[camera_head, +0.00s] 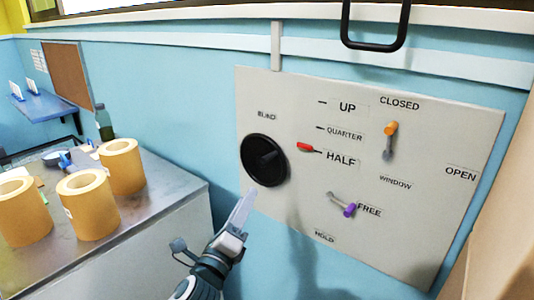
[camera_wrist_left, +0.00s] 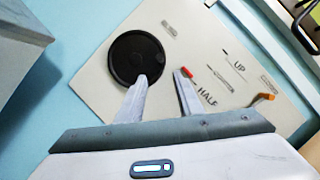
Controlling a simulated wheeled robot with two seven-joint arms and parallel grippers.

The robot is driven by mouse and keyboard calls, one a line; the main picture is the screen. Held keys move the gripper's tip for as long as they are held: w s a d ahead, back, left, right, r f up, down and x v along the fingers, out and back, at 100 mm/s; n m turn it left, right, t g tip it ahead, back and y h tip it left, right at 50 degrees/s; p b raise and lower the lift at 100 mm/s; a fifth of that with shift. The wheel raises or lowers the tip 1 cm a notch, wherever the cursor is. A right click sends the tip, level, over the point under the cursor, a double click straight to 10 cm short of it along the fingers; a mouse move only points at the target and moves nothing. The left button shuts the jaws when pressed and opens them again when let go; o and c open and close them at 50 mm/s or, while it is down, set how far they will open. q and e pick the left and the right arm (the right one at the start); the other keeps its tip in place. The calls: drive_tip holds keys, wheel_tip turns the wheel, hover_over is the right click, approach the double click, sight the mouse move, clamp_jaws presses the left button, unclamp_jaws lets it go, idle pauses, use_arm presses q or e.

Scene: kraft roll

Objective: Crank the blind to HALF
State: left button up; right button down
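The round black blind crank (camera_head: 264,160) is mounted on a pale wall panel (camera_head: 262,90) under the label BLIND. A small red pointer (camera_head: 305,147) sits right of it, at the HALF mark, below QUARTER and UP. The crank also shows in the left wrist view (camera_wrist_left: 135,55), with the red pointer (camera_wrist_left: 187,71) to its right. My left gripper (camera_head: 246,200) is below and left of the crank in the head view. In the left wrist view its fingers (camera_wrist_left: 161,80) are apart with nothing between them; one fingertip overlaps the crank's lower edge. Contact cannot be told.
A purple-tipped lever (camera_head: 349,210) is near FREE and an orange-tipped lever (camera_head: 390,129) is under CLOSED. A black handle (camera_head: 377,46) hangs above the panel. A metal table (camera_head: 150,222) with kraft rolls (camera_head: 88,205) and a bottle (camera_head: 103,122) stands left.

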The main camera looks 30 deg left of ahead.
use_arm(q)
drive_tip(key=shift+w, duration=0.1)
drive_tip(key=p, duration=0.5)
approach(268, 155)
drive_tip(key=x, duration=0.6)
drive_tip(key=f+x, duration=0.1)
drive_tip(key=x, duration=0.3)
drive_tip(key=shift+a, duration=0.1)
clamp_jaws()
